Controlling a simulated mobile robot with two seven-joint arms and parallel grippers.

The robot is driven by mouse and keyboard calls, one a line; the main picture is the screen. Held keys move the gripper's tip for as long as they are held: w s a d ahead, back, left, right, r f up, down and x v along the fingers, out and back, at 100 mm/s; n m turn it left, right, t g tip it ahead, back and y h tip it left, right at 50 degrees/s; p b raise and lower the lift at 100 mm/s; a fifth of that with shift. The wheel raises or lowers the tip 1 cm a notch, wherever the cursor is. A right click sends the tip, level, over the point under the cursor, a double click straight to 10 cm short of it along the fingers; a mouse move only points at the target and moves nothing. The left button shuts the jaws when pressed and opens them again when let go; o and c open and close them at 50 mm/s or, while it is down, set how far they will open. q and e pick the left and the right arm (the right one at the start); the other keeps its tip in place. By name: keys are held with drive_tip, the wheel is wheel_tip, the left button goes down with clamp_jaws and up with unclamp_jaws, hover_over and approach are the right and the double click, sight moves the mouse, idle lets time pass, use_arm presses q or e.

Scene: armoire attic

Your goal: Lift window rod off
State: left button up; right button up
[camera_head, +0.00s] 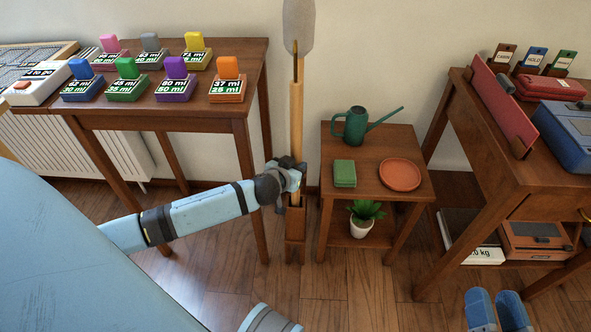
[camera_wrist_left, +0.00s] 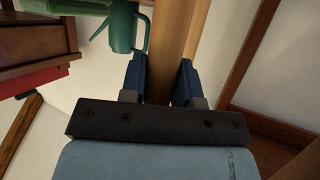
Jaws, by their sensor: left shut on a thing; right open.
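The window rod (camera_head: 297,125) is a long pale wooden pole with a dark hook near its top. It stands nearly upright, its lower end inside a narrow wooden floor holder (camera_head: 295,225). My left gripper (camera_head: 294,178) is shut around the rod's lower part, just above the holder. In the left wrist view the rod (camera_wrist_left: 176,45) runs between the two blue fingers of the left gripper (camera_wrist_left: 163,80). The rod's bottom end is hidden by the holder. My right gripper (camera_head: 497,308) shows only its blue fingertips at the lower right, apart and empty.
A small side table (camera_head: 345,205) right of the rod holds a green watering can (camera_head: 357,126), green box and orange saucer. A potted plant sits on its lower shelf. A left table (camera_head: 150,105) carries several coloured blocks. A right desk (camera_head: 490,170) stands beyond.

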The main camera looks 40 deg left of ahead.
sight(294, 84)
use_arm(q)
wheel_tip(294, 84, up, 8)
drive_tip(key=p, duration=0.3)
drive_tip(key=shift+f, duration=0.15)
wheel_tip(294, 84, up, 4)
drive_tip(key=shift+f+p, duration=0.15)
drive_tip(key=shift+p, duration=0.6)
use_arm(e)
wheel_tip(294, 84, up, 5)
drive_tip(key=t, duration=0.2)
use_arm(q)
wheel_tip(294, 84, up, 14)
drive_tip(key=p, duration=0.4)
drive_tip(key=shift+p, duration=0.4)
drive_tip(key=shift+r, duration=0.55)
drive_tip(key=shift+r+p, duration=0.1)
drive_tip(key=shift+p, duration=0.45)
use_arm(e)
drive_tip(key=s+d+f+g+h, duration=0.1)
drive_tip(key=d+f+g+h, duration=0.3)
drive_tip(key=f, duration=0.5)
drive_tip(key=shift+s+d+f+m+g, duration=0.25)
drive_tip(key=shift+s+d+m+g, duration=0.2)
drive_tip(key=shift+g, duration=0.15)
